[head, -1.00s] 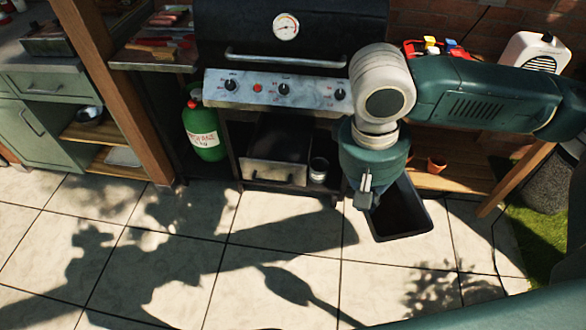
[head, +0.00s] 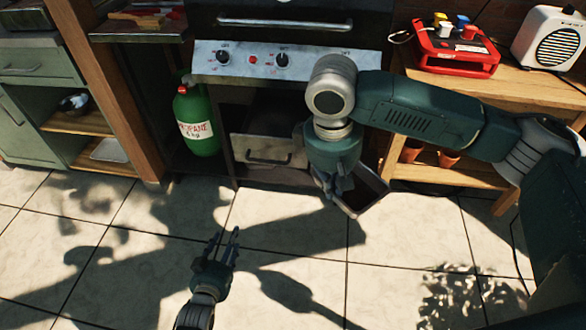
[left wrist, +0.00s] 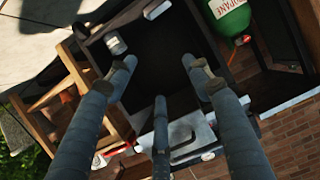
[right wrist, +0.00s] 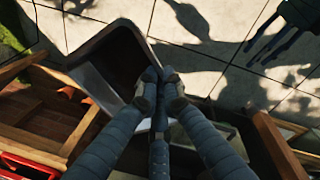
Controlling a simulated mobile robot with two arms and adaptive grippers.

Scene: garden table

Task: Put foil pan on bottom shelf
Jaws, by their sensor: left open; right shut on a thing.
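A rectangular pan (head: 362,192), which I take for the foil pan, looks dark in shade. My right gripper (head: 332,188) holds it by one wall, tilted above the patio in front of the grill. My left gripper (head: 226,236) is open and empty, low in front of the grill. Bottom shelves show in the green cabinet (head: 88,160) at left and the wooden table (head: 475,182) at right.
A green propane tank (head: 196,125) stands left of the grill's drawer (head: 268,150). A silver tray (head: 108,150) lies on the left cabinet's bottom shelf, a bowl (head: 74,103) above. Terracotta pots (head: 447,158) stand on the right table's lower shelf. The front patio is clear.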

